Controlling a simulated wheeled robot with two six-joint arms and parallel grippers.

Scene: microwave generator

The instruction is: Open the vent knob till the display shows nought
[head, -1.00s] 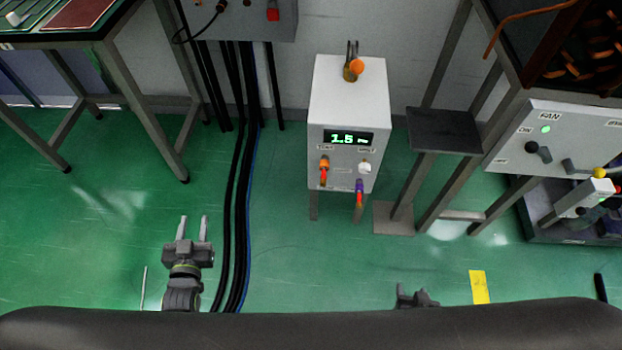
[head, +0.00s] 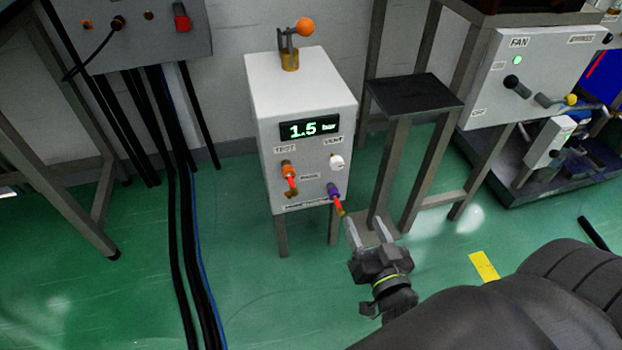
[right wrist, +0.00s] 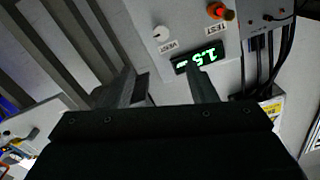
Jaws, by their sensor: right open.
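The vent knob (head: 336,162) is a small white knob under the VENT label on the front of a white box (head: 290,82). The display (head: 310,128) above it reads 1.5 bar in green. My right gripper (head: 368,232) is open and empty, below and to the right of the knob, apart from it. In the right wrist view the open fingers (right wrist: 165,88) point toward the box front, with the vent knob (right wrist: 161,36) and the display (right wrist: 200,57) beyond them. My left gripper is not in view.
An orange knob (head: 288,170) under TEST and a purple-and-orange fitting (head: 335,191) sit on the same front. A dark-topped stand (head: 415,93) is close on the right. Black cables (head: 180,200) run down at left. Green floor lies open in front.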

